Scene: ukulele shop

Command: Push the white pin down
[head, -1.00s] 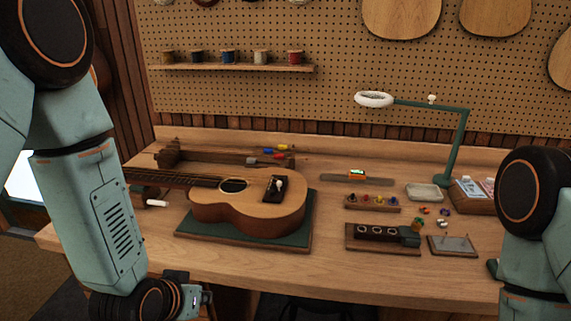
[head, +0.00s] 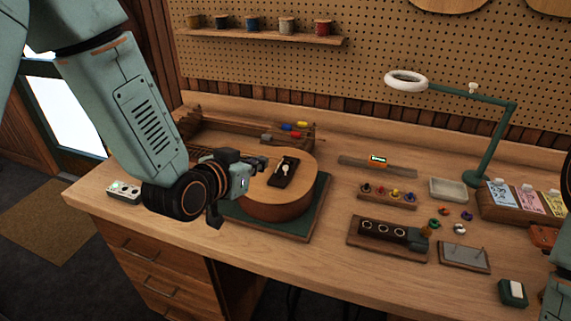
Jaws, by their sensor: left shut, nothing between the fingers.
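The white pin (head: 285,168) stands up from the dark bridge (head: 283,178) on the ukulele's top. The ukulele (head: 279,207) lies face up on a green mat (head: 318,204) with a wooden edge. My left gripper (head: 262,163) is shut and empty. It is just left of the bridge and pin in the picture, and it appears apart from the pin. My left forearm and wrist hide the neck and much of the left of the body. My right gripper is out of view; only part of that arm shows at the right edge.
A block with several dark rings (head: 381,231) and a small tray of colored pegs (head: 387,195) lie right of the ukulele. A green lamp (head: 494,140) stands behind. A white-topped box (head: 513,291) is near the front right. The front middle of the bench is clear.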

